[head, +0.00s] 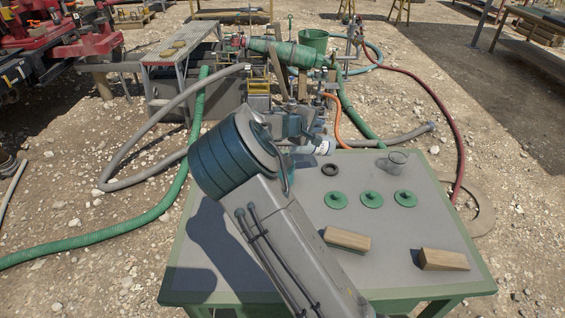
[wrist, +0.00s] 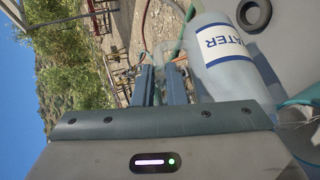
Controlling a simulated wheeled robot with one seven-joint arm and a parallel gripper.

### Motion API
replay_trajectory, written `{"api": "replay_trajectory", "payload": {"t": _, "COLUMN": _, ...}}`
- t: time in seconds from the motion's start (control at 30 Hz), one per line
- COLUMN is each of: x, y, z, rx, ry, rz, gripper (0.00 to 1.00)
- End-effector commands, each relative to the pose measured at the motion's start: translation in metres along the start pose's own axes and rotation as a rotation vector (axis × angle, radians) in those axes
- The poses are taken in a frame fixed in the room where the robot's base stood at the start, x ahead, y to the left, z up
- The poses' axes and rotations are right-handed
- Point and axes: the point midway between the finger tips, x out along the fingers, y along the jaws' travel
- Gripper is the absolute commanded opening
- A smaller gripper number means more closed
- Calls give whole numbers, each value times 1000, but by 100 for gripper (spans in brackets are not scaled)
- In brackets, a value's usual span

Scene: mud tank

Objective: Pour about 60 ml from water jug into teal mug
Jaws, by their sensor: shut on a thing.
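The water jug (wrist: 226,58), pale grey with a white and blue WATER label, lies close beside my gripper (wrist: 160,78) in the wrist view. My gripper is shut on it; the grasp point itself is hard to see. In the head view the jug (head: 323,146) shows just beyond my arm, tipped far over, close to horizontal, above the table's far left part. Its mouth cannot be made out, and no stream shows. A teal curved edge (wrist: 302,97) at the right of the wrist view looks like the teal mug; the rest is cut off or hidden.
On the grey table (head: 290,262) are a black ring (head: 330,169), a clear glass (head: 393,161), green discs (head: 371,198) and two wooden blocks (head: 347,239) (head: 443,260). Hoses and machinery lie beyond.

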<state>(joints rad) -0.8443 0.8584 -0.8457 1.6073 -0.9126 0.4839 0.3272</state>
Motion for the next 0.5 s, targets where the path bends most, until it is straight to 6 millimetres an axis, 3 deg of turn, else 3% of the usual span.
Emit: {"api": "replay_trajectory", "payload": {"t": 0.5, "x": 4, "y": 6, "z": 4, "rx": 17, "ry": 0, "rz": -28, "gripper": 0}}
